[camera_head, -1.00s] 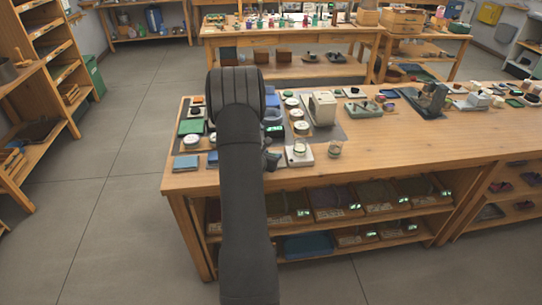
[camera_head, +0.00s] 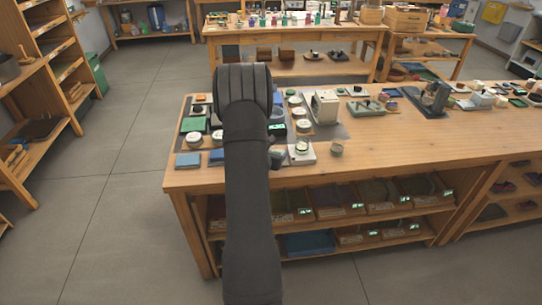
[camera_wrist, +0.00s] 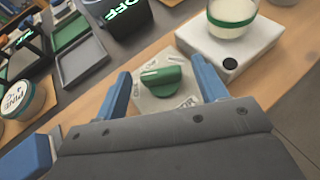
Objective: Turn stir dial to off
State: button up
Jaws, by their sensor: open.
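The stir dial (camera_wrist: 160,80) is a green knob on a pale square plate (camera_wrist: 150,102) with lettering around it, partly unreadable. In the wrist view my gripper (camera_wrist: 161,68) is open, with one blue finger on each side of the dial and gaps to the knob. I cannot tell the fingertips' height above the plate. A dark display (camera_wrist: 118,20) beyond the dial glows green with "OFF". A white stirrer base (camera_wrist: 228,56) stands just right of the dial, carrying a glass with a green band (camera_wrist: 232,14). In the head view my arm hides the dial.
Grey trays (camera_wrist: 80,60) and a lidded jar (camera_wrist: 20,95) lie left of the dial in the wrist view. The wooden bench (camera_head: 420,145) is clear at front right.

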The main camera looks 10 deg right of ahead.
jog(key=v, duration=1.7)
jog(key=shift+a, duration=0.15)
jog(key=x, duration=1.7)
jog(key=shift+d, duration=0.2)
jog(key=shift+w+f, duration=0.1)
jog(key=shift+w, duration=0.1)
jog(key=shift+a+m+h, duration=0.1)
jog(key=shift+m+h, duration=0.3)
jog(key=shift+h, duration=0.1)
jog(key=r+v, duration=0.1)
jog(key=v, duration=1.7)
jog(key=w+d+f+m+g+h, duration=0.1)
jog(key=d+f+m+g, duration=0.2)
jog(key=d+m+g, duration=0.4)
jog(key=shift+w+d+f+m+g, duration=0.35)
jog(key=shift+d+m, duration=0.65)
jog(key=shift+m, duration=0.7)
